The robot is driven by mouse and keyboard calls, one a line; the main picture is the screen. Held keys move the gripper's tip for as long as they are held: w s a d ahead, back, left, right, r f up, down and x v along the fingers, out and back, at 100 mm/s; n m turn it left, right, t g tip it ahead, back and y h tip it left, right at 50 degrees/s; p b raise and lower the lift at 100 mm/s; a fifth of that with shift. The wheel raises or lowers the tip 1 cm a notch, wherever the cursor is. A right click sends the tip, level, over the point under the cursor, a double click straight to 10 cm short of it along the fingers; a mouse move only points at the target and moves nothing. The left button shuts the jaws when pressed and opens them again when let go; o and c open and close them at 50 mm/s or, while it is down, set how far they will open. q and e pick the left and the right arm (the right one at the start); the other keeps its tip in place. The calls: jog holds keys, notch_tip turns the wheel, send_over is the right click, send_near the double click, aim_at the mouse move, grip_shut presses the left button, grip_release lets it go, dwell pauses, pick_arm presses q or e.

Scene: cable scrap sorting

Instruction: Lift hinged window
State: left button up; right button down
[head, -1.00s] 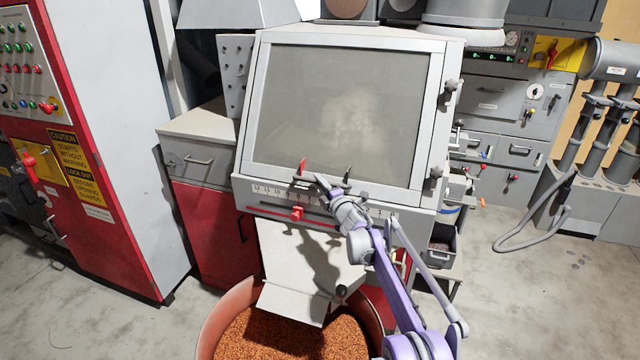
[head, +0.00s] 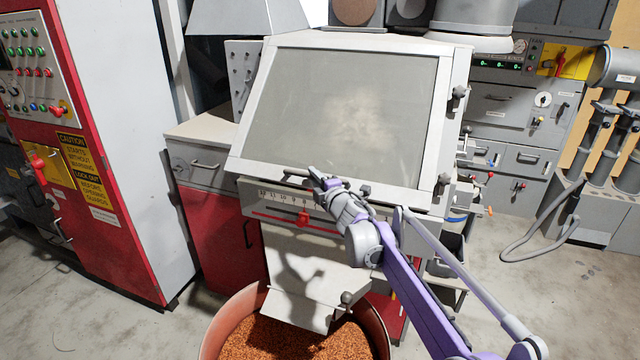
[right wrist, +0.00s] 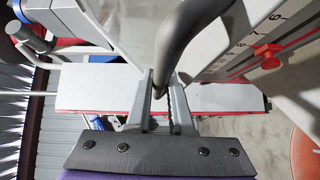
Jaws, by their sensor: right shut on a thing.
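The hinged window (head: 340,112) is a light grey frame around a hazy pane on the sloped front of the grey machine. Its lower edge stands slightly out from the scale panel (head: 268,195). My right gripper (head: 316,176) is at that lower edge. In the right wrist view my right gripper (right wrist: 160,90) is shut on the dark, rounded window handle (right wrist: 182,35), whose bar runs up and away between the fingers. My arm hides part of the lower edge in the head view. My left gripper is out of view.
A red slider (head: 303,219) sits on the scale below the window. Knobs (head: 458,92) stick out on the machine's right side. A round bin of orange granules (head: 280,340) stands below a chute. A red cabinet (head: 100,150) stands at left.

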pick_arm(q)
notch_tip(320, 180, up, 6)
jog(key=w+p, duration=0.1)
jog(key=p, duration=0.3)
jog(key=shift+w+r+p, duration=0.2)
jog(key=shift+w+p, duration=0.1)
jog(key=shift+p, duration=0.1)
pick_arm(e)
jog(key=s+a+r, duration=0.1)
jog(key=s+r, duration=0.2)
jog(key=r, duration=0.4)
jog(key=s+a+r, duration=0.2)
jog(key=s+r, duration=0.2)
jog(key=r, duration=0.4)
jog(key=shift+s, duration=0.15)
